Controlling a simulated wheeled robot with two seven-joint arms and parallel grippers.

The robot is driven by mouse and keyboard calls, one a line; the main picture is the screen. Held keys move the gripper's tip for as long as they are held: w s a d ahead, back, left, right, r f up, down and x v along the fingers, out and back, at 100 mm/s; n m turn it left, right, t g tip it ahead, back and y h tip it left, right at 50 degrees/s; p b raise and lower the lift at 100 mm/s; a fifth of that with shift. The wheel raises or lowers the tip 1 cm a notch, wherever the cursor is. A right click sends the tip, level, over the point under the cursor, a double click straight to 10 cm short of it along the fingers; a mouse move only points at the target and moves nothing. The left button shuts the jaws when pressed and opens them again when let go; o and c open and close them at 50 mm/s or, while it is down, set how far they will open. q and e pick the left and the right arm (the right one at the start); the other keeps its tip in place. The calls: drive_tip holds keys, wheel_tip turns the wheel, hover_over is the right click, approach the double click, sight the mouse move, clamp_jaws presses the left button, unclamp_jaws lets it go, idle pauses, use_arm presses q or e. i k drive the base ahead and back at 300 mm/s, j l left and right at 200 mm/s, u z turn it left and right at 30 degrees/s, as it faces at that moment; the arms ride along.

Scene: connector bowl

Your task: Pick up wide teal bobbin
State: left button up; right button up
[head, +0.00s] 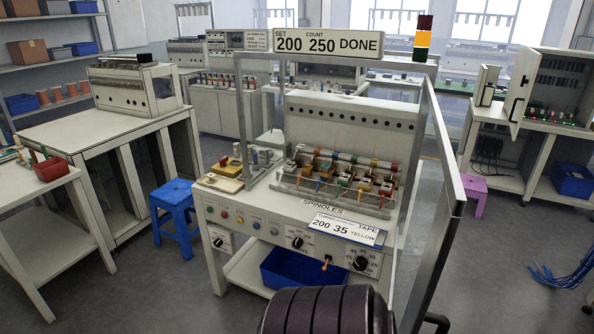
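I cannot make out a wide teal bobbin in the head view; the small parts are too small to tell. The winding machine (290,225) stands in the middle, with a row of coloured spindle parts (340,182) on its top. Small grey and dark pieces (265,157) and a yellow block (228,172) sit at its left end.
A blue stool (173,205) stands left of the machine, and a blue bin (300,268) is under it. A left table carries a red bin (50,169). A dark-edged clear panel (438,200) bounds the machine's right side.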

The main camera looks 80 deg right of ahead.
sight(325, 167)
drive_tip(key=i+z, duration=0.9)
drive_tip(key=k+j, duration=0.05)
drive_tip(key=k, duration=0.05)
